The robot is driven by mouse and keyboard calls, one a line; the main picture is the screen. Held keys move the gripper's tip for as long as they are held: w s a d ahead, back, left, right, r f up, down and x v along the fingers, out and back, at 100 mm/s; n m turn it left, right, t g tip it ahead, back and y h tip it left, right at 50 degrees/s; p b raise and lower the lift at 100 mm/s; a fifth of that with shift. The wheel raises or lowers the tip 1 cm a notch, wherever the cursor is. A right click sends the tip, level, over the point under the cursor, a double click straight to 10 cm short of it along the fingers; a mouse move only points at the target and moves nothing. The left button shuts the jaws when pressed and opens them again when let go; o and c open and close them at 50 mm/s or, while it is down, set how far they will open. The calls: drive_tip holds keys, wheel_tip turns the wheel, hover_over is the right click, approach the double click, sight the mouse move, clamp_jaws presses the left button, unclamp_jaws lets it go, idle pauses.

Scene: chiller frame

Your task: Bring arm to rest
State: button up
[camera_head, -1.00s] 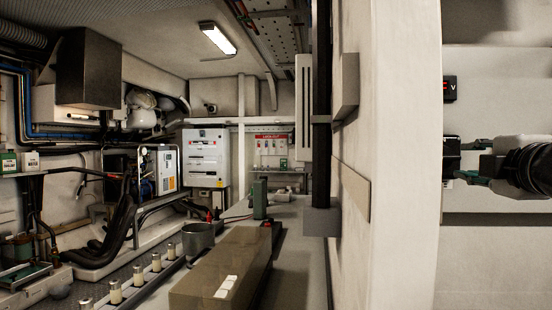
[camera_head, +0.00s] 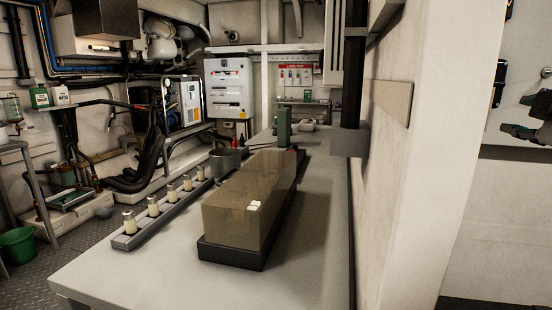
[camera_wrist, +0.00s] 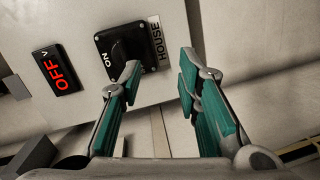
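My gripper (camera_wrist: 160,78) is open and empty in the wrist view, its two teal-padded fingers apart. A black rotary switch (camera_wrist: 122,48), marked ON and HOUSE, is on the pale panel ahead. The left fingertip overlaps the switch's lower part in the picture; I cannot tell whether they touch. In the head view my gripper (camera_head: 527,116) is at the right edge, with part of the arm cut off by the frame. The switch (camera_head: 499,84) is on the wall to its left there, with a gap between them in the picture.
A display (camera_wrist: 57,72) with red OFF is left of the switch. A grey bench (camera_head: 310,255) bears a brownish translucent block (camera_head: 240,215), a metal pot (camera_head: 224,163) and a rail of small jars (camera_head: 160,215). A white wall (camera_head: 425,170) stands between bench and arm.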

drive_tip(key=s+a+f+m+g+y, duration=0.1)
drive_tip(key=s+a+f+m+g, duration=0.2)
drive_tip(key=s+a+f, duration=0.3)
drive_tip(key=s+a+f+m+g+y, duration=0.1)
drive_tip(key=s+a+f+m+g, duration=0.25)
drive_tip(key=f, duration=0.45)
drive_tip(key=s+a+f+m+g+y, duration=0.2)
drive_tip(key=s+a+f+m+g, duration=0.15)
drive_tip(key=s+f, duration=0.3)
drive_tip(key=s+a+f+g+y, duration=0.2)
drive_tip(key=s+a+f+g, duration=0.25)
drive_tip(key=s+a, duration=0.4)
wheel_tip(320, 180, up, 27)
drive_tip(key=s+d+m+t+p, duration=0.1)
drive_tip(key=t+p, duration=0.2)
drive_tip(key=p, duration=2.3)
drive_tip(key=shift+r+t, duration=0.2)
drive_tip(key=shift+t, duration=0.15)
drive_tip(key=shift+d, duration=0.1)
